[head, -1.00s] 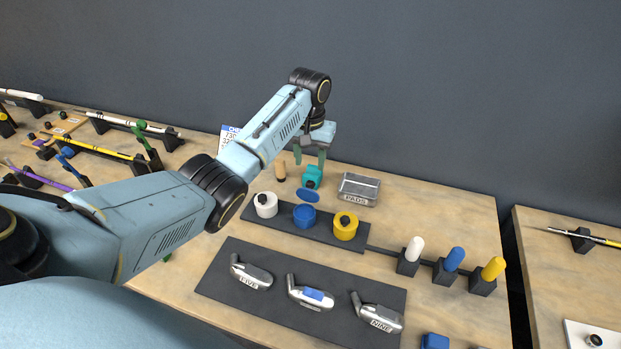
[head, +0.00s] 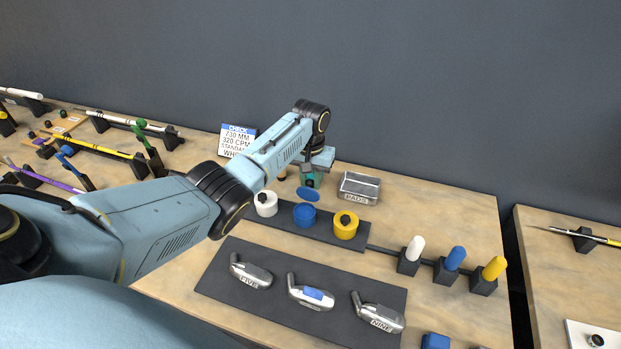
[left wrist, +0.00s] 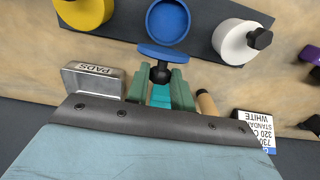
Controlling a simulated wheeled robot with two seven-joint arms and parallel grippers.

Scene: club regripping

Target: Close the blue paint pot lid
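The blue paint pot (head: 304,217) stands open in the dark rack. Its blue lid (head: 308,194) is tipped up at the pot's back rim, away from the opening. In the left wrist view the open pot (left wrist: 168,20) is at the top. The lid (left wrist: 163,53) is seen nearly edge-on, with its black knob (left wrist: 160,73) pointing toward my gripper. My left gripper (left wrist: 160,80) is open behind the lid, its two green fingers on either side of the knob. In the head view the fingers are partly hidden. My right gripper is not in view.
White (head: 266,204) and yellow (head: 345,226) pots, both lidded, flank the blue one. A metal PADS tin (head: 359,188) stands to the right of my gripper.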

